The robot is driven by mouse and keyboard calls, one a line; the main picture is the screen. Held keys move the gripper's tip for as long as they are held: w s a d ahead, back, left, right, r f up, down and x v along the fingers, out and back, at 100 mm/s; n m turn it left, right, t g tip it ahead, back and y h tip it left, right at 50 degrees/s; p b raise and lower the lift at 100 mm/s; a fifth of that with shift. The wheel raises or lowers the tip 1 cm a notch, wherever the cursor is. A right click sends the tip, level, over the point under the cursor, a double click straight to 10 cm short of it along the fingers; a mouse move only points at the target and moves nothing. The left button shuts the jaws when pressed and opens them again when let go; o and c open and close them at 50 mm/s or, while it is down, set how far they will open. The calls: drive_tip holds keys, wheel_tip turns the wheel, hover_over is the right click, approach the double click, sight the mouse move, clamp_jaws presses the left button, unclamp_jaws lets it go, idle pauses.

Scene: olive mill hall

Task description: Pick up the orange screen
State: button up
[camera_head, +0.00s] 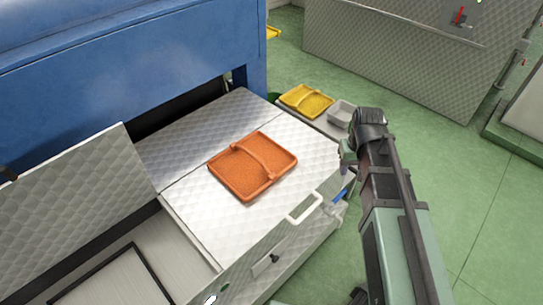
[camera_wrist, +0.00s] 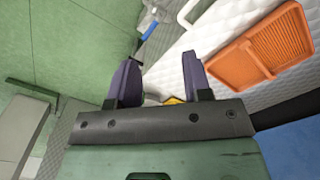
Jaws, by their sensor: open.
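The orange screen (camera_head: 238,176) is a shallow square tray with a raised bar across its middle. It lies flat on a quilted metal lid (camera_head: 215,225) beside the blue machine. It also shows at the upper right of the wrist view (camera_wrist: 262,50). My gripper (camera_wrist: 160,78) shows in the wrist view with two dark purple fingers spread apart and nothing between them. In the head view my arm stands to the right of the screen, and the fingers are hard to make out. The gripper is apart from the screen.
A yellow screen (camera_head: 307,100) and a grey tray (camera_head: 341,113) lie behind the lid. A white handle (camera_head: 304,207) sticks up at the lid's front edge. The blue machine (camera_head: 120,75) rises behind. A raised quilted panel (camera_head: 80,205) stands at left. Green floor (camera_head: 480,190) is open at right.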

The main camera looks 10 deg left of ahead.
drive_tip(key=w+a+f+n+b, duration=0.35)
drive_tip(key=w+a+f, duration=0.35)
drive_tip(key=w+a, duration=0.35)
drive_tip(key=n+b, duration=0.5)
drive_tip(key=b, duration=0.1)
hover_over(251, 154)
wheel_tip(251, 154, down, 6)
drive_tip(key=shift+f, duration=0.2)
drive_tip(key=shift+s+r, duration=0.1)
drive_tip(key=shift+r, duration=0.05)
drive_tip(key=shift+f+b, duration=0.25)
drive_tip(key=shift+b, duration=0.1)
wheel_tip(251, 154, down, 6)
drive_tip(key=b, duration=0.5)
drive_tip(key=shift+d+r+b, duration=0.15)
drive_tip(key=shift+r+b, duration=0.05)
drive_tip(key=shift+b, duration=0.15)
drive_tip(key=f+b, duration=0.4)
drive_tip(key=f, duration=0.1)
drive_tip(key=shift+w+b, duration=0.2)
drive_tip(key=shift+b, duration=0.2)
drive_tip(key=shift+r, duration=0.3)
clamp_jaws()
